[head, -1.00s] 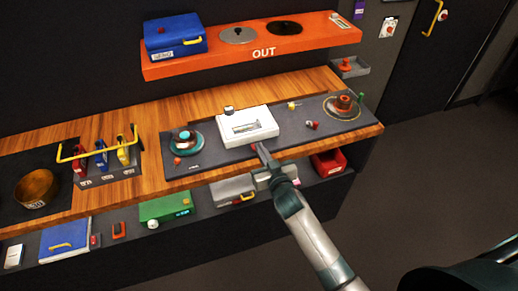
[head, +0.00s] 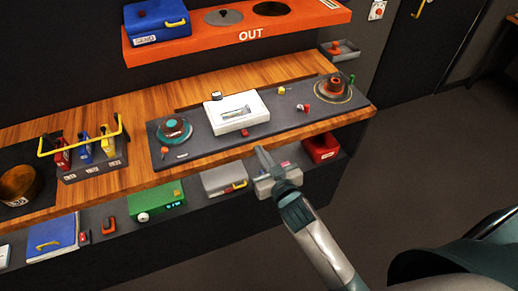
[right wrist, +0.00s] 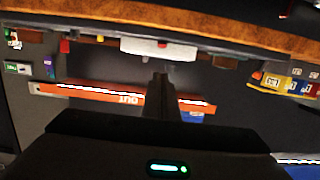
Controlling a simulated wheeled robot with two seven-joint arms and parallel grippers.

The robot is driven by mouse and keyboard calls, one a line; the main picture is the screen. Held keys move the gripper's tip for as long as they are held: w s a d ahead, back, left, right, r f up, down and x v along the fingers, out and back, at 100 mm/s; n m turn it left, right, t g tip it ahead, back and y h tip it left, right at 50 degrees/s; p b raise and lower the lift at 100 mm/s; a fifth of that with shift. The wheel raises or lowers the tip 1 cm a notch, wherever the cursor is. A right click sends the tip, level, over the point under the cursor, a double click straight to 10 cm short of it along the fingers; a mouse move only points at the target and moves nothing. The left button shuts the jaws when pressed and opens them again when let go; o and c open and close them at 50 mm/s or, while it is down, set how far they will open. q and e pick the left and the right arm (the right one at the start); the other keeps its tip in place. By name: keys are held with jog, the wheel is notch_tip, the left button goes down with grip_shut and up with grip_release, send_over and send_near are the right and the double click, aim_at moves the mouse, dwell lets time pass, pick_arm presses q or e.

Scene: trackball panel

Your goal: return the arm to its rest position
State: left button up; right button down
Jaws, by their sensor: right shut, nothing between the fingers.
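My right gripper (head: 262,157) is in front of the bench's front edge, below the dark panel mat (head: 200,145). It is shut and empty, apart from the bench. In the right wrist view its fingers (right wrist: 160,82) are together, with nothing between them. The white box (head: 237,112) with a slotted top stands on the mat, behind the gripper. A teal round trackball unit (head: 173,130) is at the mat's left end and a red-brown one (head: 335,88) at its right end. My left gripper is not in view.
A lower shelf holds a green box (head: 155,200), a grey box (head: 222,180) and a red bin (head: 321,147) near my right arm. An orange OUT shelf (head: 300,25) is above the bench. The floor (head: 430,150) at the right is clear.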

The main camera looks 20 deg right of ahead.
jog(key=shift+f, duration=0.1)
jog(key=s+f+g+b, duration=0.2)
jog(key=s+f, duration=0.3)
jog(key=f, duration=0.9)
jog(key=s+f+n+g+b, duration=0.1)
jog(key=s+f+g+b, duration=0.2)
jog(key=f, duration=1.1)
jog(key=s+f+g+b, duration=0.15)
jog(key=s+f, duration=0.45)
jog(key=f, duration=0.7)
jog(key=s+d+f+g+b, duration=0.3)
jog(key=s+f+g, duration=0.2)
jog(key=s+f, duration=1.4)
jog(key=s+d+f+g+b, duration=0.1)
jog(key=s+f, duration=0.2)
jog(key=s, duration=0.6)
jog(key=s+d+f+n+g, duration=0.1)
jog(key=s+f, duration=0.3)
jog(key=s, duration=0.5)
jog(key=shift+d+f+g+h+b, duration=0.2)
jog(key=shift+d+g+h+b, duration=0.15)
jog(key=shift+g, duration=0.4)
jog(key=shift+w, duration=0.1)
